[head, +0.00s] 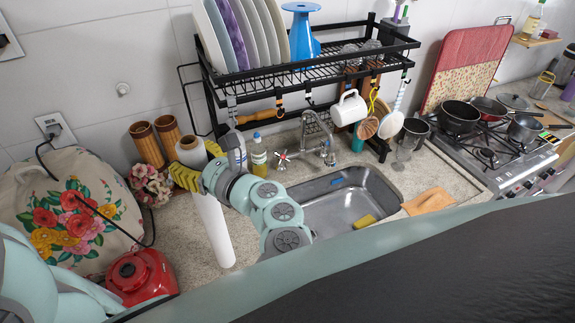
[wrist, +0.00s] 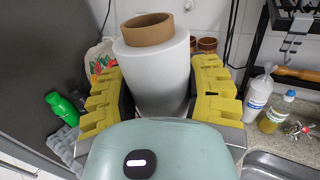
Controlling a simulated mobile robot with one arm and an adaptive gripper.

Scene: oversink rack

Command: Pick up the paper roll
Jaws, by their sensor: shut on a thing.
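The paper roll (head: 212,225) is a tall white cylinder with a brown cardboard core, standing about upright on the left of the counter in the head view. In the wrist view the paper roll (wrist: 155,70) is in the middle, its core end toward the top. My gripper (head: 190,165) has yellow pads and is shut on the roll near its upper part. In the wrist view my gripper (wrist: 157,92) has one pad on each side of the roll. My wrist hides part of the roll, and I cannot tell whether its lower end touches the counter.
A black dish rack (head: 300,75) with plates stands behind, over the sink (head: 345,200). Bottles (head: 259,160) stand right of the roll. Two brown canisters (head: 147,145), flowers (head: 150,185), a floral-covered item (head: 75,215) and a red appliance (head: 140,275) are to the left.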

